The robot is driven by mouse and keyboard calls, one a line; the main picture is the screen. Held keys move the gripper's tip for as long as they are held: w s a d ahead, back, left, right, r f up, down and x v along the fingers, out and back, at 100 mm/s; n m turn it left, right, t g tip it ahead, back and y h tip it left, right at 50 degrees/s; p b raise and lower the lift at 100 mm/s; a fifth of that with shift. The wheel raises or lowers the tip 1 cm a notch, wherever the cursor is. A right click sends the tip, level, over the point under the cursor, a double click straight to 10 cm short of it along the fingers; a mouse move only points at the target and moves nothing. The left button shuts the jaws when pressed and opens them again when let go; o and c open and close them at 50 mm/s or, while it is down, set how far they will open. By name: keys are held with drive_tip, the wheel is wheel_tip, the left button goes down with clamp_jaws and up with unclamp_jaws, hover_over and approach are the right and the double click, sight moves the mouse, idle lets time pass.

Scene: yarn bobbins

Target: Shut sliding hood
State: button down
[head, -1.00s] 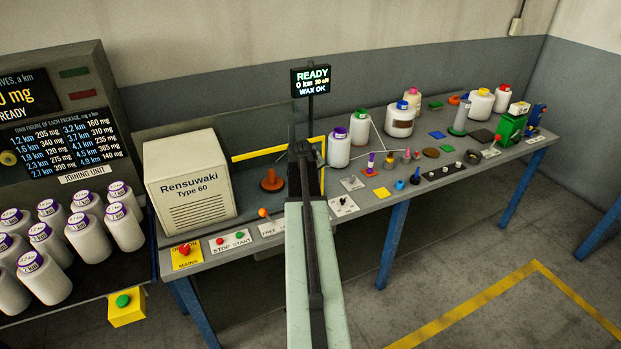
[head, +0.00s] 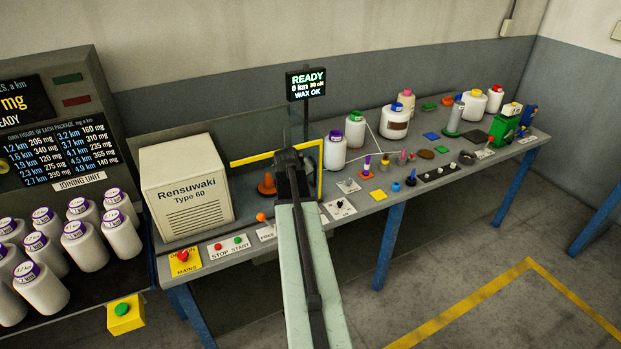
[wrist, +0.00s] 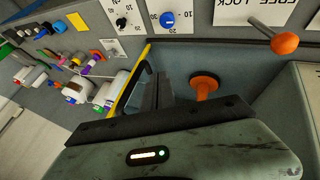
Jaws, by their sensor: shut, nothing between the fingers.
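The sliding hood is a clear pane with a yellow edge (head: 250,158) running along the top and down its right side. It stands on the bench right of the cream Rensuwaki box. The yellow edge also shows in the wrist view (wrist: 127,88), just left of my fingers. My gripper (head: 291,165) is shut and empty, inside the yellow outline and left of its upright side. In the wrist view my fingers (wrist: 163,92) are together, with an orange cone (wrist: 205,84) to their right. I cannot tell whether they touch the hood. My arm hides part of the hood's lower area.
The orange-knobbed lever (wrist: 285,43) stands at the bench front, also in the head view (head: 261,217). The Rensuwaki box (head: 187,185) is to the left, a READY display (head: 306,84) behind. Several bobbins and small knobs fill the bench to the right.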

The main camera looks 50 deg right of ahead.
drive_tip(key=p+v, duration=0.4)
drive_tip(key=v, duration=0.4)
drive_tip(key=shift+r+p, duration=0.25)
drive_tip(key=shift+p, duration=0.15)
drive_tip(key=shift+s, duration=0.1)
drive_tip(key=w+a+f+n+t+y+b, duration=0.15)
drive_tip(key=w+a, duration=0.35)
drive_tip(key=a, duration=0.5)
drive_tip(key=w+a+f+n+b, duration=0.1)
drive_tip(key=w+a+f+n, duration=0.1)
drive_tip(key=w+a, duration=0.5)
drive_tip(key=w+a+f+n+t+y+b, duration=0.1)
drive_tip(key=w+a+f+b, duration=0.15)
drive_tip(key=a, duration=0.95)
drive_tip(key=a+f+n+g+y, duration=0.1)
drive_tip(key=a+f+g+y, duration=0.15)
drive_tip(key=a, duration=1.05)
drive_tip(key=s+a+f+m+g+y+b, duration=0.1)
drive_tip(key=s+a+f+g, duration=0.1)
drive_tip(key=s+a, duration=0.8)
drive_tip(key=shift+f+g+y, duration=0.15)
drive_tip(key=shift+g+y, duration=0.25)
